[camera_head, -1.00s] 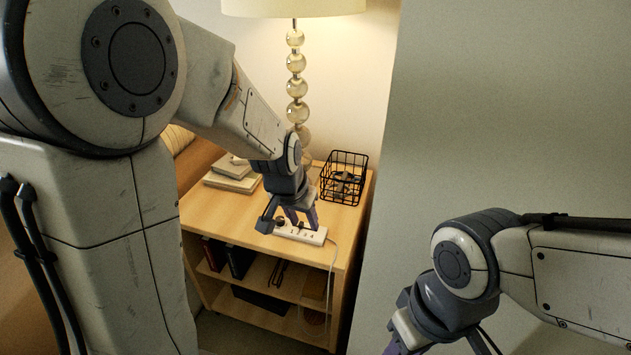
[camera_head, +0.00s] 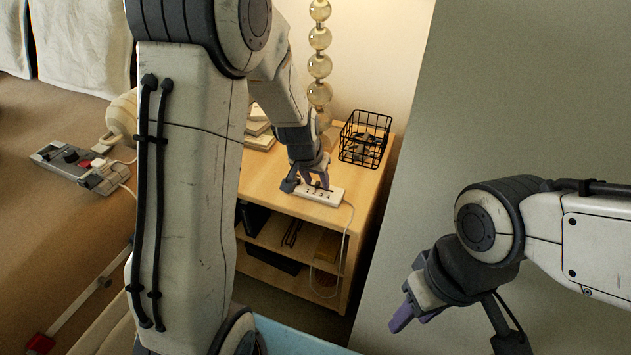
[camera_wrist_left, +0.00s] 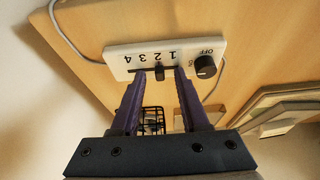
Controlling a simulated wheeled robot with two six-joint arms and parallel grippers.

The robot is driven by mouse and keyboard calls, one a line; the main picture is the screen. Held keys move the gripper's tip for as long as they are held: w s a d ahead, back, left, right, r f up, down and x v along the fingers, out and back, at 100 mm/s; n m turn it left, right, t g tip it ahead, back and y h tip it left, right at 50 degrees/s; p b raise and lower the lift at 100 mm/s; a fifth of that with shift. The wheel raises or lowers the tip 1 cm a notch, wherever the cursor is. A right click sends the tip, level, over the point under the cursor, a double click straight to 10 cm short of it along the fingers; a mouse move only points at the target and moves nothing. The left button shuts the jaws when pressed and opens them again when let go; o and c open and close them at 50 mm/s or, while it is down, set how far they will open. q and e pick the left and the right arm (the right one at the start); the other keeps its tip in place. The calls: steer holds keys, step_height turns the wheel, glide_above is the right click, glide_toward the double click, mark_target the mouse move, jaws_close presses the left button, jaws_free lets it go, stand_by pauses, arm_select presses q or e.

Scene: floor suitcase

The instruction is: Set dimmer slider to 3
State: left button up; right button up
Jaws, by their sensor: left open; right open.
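The dimmer is a white panel (camera_head: 329,196) on the front of the wooden nightstand top; it also shows in the left wrist view (camera_wrist_left: 118,66). That view shows the panel's numbers upside down, 4 to 1 from left to right, then OFF. A round black knob (camera_wrist_left: 205,66) is near OFF. My left gripper (camera_head: 312,184) is open at the panel, its purple fingers either side of the tab. I cannot tell whether they touch it. My right gripper (camera_head: 402,317) is open, empty and far from the panel.
A black wire basket (camera_head: 365,138) and a beaded lamp (camera_head: 319,66) stand behind the panel on the nightstand. White books (camera_head: 259,136) lie to the left. A white cord (camera_head: 347,232) hangs over the front edge. A grey control box (camera_head: 70,160) lies on the brown surface at left.

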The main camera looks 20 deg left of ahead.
arm_select(q)
jaws_close()
stand_by(1.4)
